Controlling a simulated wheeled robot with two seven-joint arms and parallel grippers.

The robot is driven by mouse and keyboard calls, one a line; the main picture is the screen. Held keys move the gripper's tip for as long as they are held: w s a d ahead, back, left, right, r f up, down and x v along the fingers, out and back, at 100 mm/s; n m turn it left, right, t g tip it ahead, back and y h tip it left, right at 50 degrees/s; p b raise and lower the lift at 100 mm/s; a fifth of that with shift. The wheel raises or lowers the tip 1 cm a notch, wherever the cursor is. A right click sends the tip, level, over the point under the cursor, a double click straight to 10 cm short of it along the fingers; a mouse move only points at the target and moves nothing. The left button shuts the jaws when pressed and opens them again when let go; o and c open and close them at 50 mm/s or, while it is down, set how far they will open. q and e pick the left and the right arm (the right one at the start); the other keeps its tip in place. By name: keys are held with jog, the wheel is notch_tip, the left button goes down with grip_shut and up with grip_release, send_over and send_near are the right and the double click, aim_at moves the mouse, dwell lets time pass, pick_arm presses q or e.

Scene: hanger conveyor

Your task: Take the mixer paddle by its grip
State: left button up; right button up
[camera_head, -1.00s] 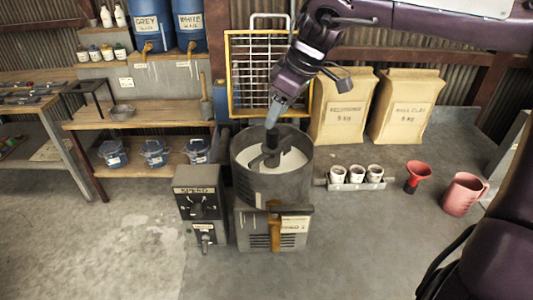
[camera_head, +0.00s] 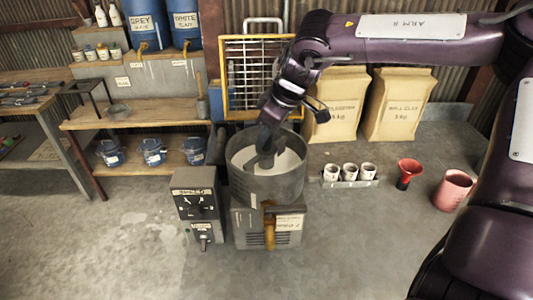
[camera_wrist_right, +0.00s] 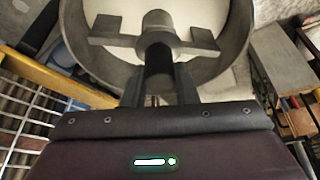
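The mixer paddle (camera_wrist_right: 158,28) has a grey cross-shaped head and an upright black grip (camera_wrist_right: 158,68). It stands in the round grey mixer bowl (camera_head: 238,182), over a pale mix (camera_head: 291,160). My right gripper (camera_head: 266,148) reaches down into the bowl from above, over the paddle, and hides most of the grip in the head view. In the right wrist view the two fingers of my right gripper (camera_wrist_right: 160,88) stand on either side of the grip. I cannot tell whether they press on it. My left gripper is not in view.
The bowl sits on a mixer base (camera_head: 286,238), with a speed control box (camera_head: 196,205) at its left. A yellow-framed grid (camera_head: 224,80) and paper sacks (camera_head: 398,104) stand behind. White cups (camera_head: 350,172), a red funnel (camera_head: 408,170) and a pink jug (camera_head: 453,190) are at the right.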

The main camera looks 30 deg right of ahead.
jog(key=shift+c, duration=1.1)
jog(key=shift+w+r, duration=0.1)
jog(key=shift+r, duration=0.1)
jog(key=shift+r, duration=0.25)
notch_tip(320, 180, up, 19)
jog(key=b, duration=0.2)
